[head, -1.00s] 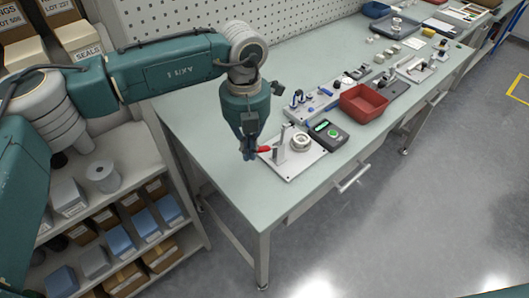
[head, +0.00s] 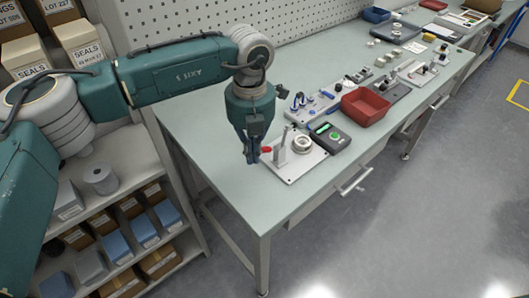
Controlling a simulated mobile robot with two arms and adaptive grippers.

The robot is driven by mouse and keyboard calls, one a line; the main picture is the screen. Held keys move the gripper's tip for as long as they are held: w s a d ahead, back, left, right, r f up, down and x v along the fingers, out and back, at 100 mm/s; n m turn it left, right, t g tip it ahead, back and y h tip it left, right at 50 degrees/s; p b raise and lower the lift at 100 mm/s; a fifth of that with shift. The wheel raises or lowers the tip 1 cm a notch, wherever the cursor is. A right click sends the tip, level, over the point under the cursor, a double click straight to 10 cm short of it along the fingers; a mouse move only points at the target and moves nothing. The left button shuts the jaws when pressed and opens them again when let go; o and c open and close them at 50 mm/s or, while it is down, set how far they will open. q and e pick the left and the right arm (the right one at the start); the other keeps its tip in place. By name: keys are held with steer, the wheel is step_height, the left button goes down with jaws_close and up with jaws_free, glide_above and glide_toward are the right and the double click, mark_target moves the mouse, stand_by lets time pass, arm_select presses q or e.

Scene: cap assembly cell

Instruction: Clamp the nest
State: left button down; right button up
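The clamp fixture is a light plate (head: 292,173) near the front left corner of the bench. The nest (head: 302,143) is a pale round ring on it. Left of the nest stands an upright grey clamp part (head: 279,154) with a red handle tip (head: 266,149) pointing left. My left gripper (head: 252,157) points down at the plate's left edge, beside the red handle. Its dark fingers hide part of the handle, and I cannot tell whether they touch or grip it. My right gripper is not in view.
A dark device with a green screen (head: 328,136) sits right of the plate, and a red bin (head: 365,106) stands behind it. A board with blue parts (head: 306,102) lies behind the nest. The bench's front left area (head: 235,190) is clear. Shelves with boxes stand at left.

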mark_target(268, 147)
arm_select(q)
steer(key=shift+w+d+r, duration=0.4)
steer(key=shift+w+d, duration=0.05)
steer(key=shift+d, duration=0.25)
steer(key=shift+w+d+f, duration=0.1)
steer(key=shift+w+d, duration=0.2)
steer(key=shift+d, duration=0.05)
steer(key=shift+s+a, duration=0.1)
steer(key=shift+w+d+r, duration=0.4)
steer(key=shift+r, duration=0.25)
steer(key=shift+w+d+r+p, duration=0.15)
steer(key=shift+w+d+p, duration=0.2)
steer(key=shift+d, duration=0.25)
steer(key=shift+a, duration=0.15)
